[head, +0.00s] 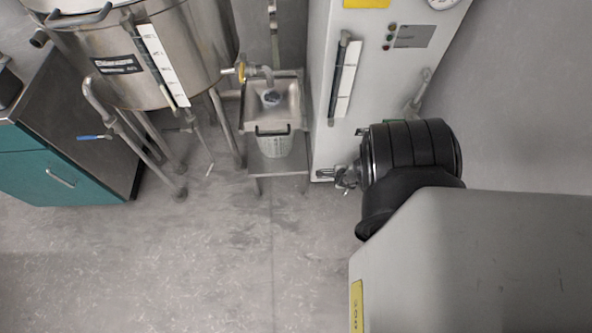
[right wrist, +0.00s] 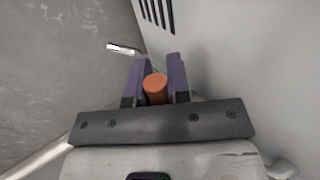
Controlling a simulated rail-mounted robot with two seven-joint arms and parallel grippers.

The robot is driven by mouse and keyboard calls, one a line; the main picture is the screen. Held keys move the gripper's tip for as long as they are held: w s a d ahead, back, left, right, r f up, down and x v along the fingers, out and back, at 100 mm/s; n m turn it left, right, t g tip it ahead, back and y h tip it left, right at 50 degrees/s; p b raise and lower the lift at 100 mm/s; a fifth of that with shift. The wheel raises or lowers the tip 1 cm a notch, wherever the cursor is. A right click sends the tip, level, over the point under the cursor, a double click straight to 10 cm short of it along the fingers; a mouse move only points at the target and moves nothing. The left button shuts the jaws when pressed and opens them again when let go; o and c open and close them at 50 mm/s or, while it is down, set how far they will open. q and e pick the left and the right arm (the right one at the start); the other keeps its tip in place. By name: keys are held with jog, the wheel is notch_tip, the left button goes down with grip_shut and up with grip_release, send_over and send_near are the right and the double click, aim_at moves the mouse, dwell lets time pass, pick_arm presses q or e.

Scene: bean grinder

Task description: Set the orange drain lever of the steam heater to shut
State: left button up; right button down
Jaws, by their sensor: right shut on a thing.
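The steam heater appears to be the tall white cabinet (head: 385,75) at the upper middle of the head view. Its pale side also fills the right of the right wrist view (right wrist: 250,55). The orange drain lever (right wrist: 155,88) shows as a round orange end in the right wrist view. My right gripper (right wrist: 160,75) is shut on it, one purple finger on each side. In the head view my right gripper (head: 346,177) is low at the cabinet's base, and the orange lever cannot be made out there. My left gripper is not in view.
A steel tank (head: 190,40) on legs stands at upper left, with a blue-handled valve (head: 92,137). A small sink (head: 285,100) with a pale basket (head: 273,143) is left of the cabinet. A teal cabinet (head: 60,175) is far left. The front floor is clear.

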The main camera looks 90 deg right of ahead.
jog(key=shift+f, duration=0.1)
dwell(0.5)
jog(key=c, duration=1.4)
grip_release()
jog(key=shift+s, duration=0.1)
jog(key=shift+o, duration=0.2)
jog(key=shift+a+r+p, duration=0.15)
jog(key=shift+r+p, duration=0.2)
jog(key=shift+p, duration=0.05)
jog(key=p+v, duration=1.3)
